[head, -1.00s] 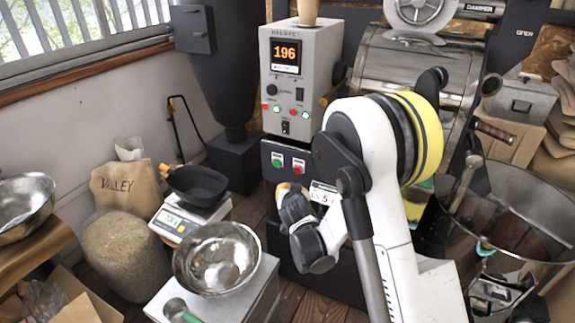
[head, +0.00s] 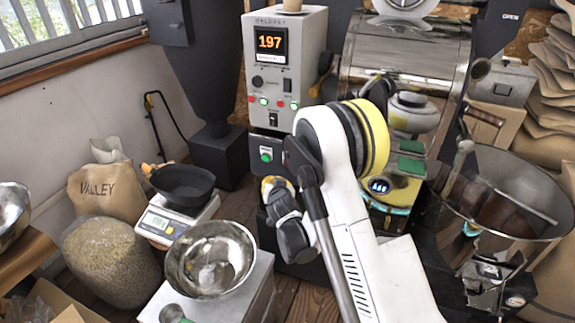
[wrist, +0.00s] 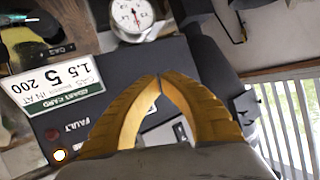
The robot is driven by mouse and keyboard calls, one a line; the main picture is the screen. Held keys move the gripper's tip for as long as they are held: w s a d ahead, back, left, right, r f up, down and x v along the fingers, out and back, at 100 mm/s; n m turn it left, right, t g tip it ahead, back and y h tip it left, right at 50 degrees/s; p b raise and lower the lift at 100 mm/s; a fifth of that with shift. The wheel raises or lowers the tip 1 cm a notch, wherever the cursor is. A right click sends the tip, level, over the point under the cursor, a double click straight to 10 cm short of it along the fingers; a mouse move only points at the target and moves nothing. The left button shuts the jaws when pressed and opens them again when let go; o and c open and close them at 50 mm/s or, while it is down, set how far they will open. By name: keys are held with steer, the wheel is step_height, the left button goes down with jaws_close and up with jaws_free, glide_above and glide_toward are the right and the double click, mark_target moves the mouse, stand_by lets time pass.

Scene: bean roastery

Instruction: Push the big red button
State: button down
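My gripper (head: 268,186) is low in front of the roaster's dark lower panel in the head view, beneath the green button (head: 265,154). In the wrist view my gripper's yellow fingers (wrist: 160,79) meet at the tips with nothing held between them. The red button that stood right of the green one in the earlier head view is now hidden behind my arm. Contact with any button is not visible.
A grey control box (head: 285,60) reading 197 stands above the panel. A steel bowl (head: 212,258) and a scale (head: 163,222) with a black pan (head: 182,190) stand left of my gripper. The wrist view shows a white card (wrist: 60,85), a FAULT label and a dial gauge (wrist: 131,14).

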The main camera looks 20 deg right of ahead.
mark_target(282, 165)
steer(key=shift+w+d, duration=0.65)
steer(key=shift+w, duration=0.2)
steer(key=shift+w+d, duration=0.6)
steer(key=shift+w, duration=0.3)
steer(key=shift+w+d, duration=0.65)
steer(key=shift+w, duration=0.2)
steer(key=shift+w, duration=0.1)
steer(key=shift+w+d, duration=0.2)
steer(key=shift+w, duration=0.05)
steer(key=shift+w+d, duration=0.25)
steer(key=shift+w, duration=0.1)
steer(key=shift+s, duration=0.1)
stand_by(0.3)
steer(key=shift+s+a, duration=0.45)
steer(key=shift+s, duration=0.15)
steer(key=s+a, duration=0.1)
steer(key=s, duration=0.1)
steer(key=s+a, duration=0.2)
stand_by(0.5)
